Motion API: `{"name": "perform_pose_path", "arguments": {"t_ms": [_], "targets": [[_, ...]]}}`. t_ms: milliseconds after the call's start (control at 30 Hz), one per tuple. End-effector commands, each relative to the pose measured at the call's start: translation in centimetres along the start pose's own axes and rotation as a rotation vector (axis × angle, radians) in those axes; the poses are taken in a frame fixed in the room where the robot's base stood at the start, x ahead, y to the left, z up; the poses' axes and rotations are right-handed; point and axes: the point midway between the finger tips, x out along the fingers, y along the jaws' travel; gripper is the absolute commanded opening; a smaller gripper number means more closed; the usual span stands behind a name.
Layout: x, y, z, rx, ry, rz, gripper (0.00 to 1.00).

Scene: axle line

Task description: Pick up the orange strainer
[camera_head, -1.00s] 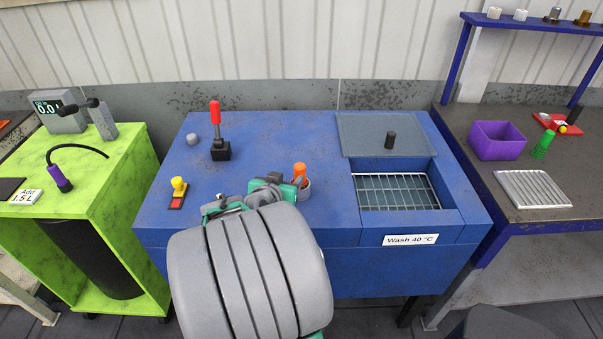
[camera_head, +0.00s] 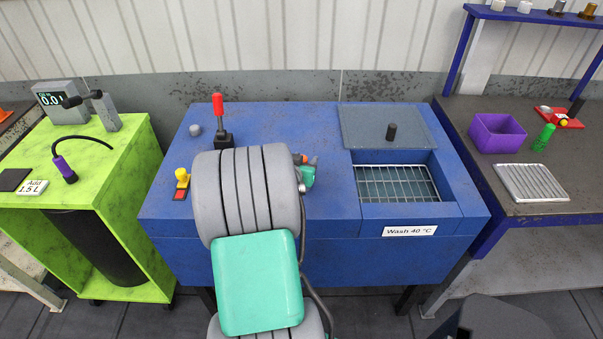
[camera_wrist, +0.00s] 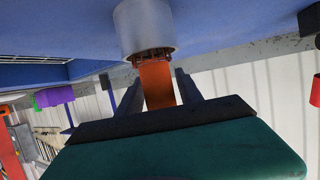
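The orange strainer (camera_wrist: 156,84) shows in the wrist view with its handle between my gripper's two fingers (camera_wrist: 159,84). Its darker ribbed end sits in the mouth of a grey cup (camera_wrist: 145,28). The fingers stand on either side of the handle and look open; I see no clear contact. In the head view only a small orange bit of the strainer (camera_head: 301,158) shows beside my gripper (camera_head: 309,172); my arm hides the cup there.
The blue bench (camera_head: 290,115) carries a red-topped lever (camera_head: 218,110), a yellow knob (camera_head: 182,178), a grey knob (camera_head: 195,130) and a wash basin with a wire rack (camera_head: 397,183). A purple bin (camera_head: 497,134) stands on the right table. The bench's middle back is clear.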

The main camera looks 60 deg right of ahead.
Motion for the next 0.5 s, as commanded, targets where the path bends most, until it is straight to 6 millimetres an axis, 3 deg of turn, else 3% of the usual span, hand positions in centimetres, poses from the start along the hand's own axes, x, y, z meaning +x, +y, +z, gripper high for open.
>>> {"name": "perform_pose_path", "arguments": {"t_ms": [500], "targets": [[-0.03, -0.02, -0.02, 0.000, 0.000, 0.000, 0.00]]}}
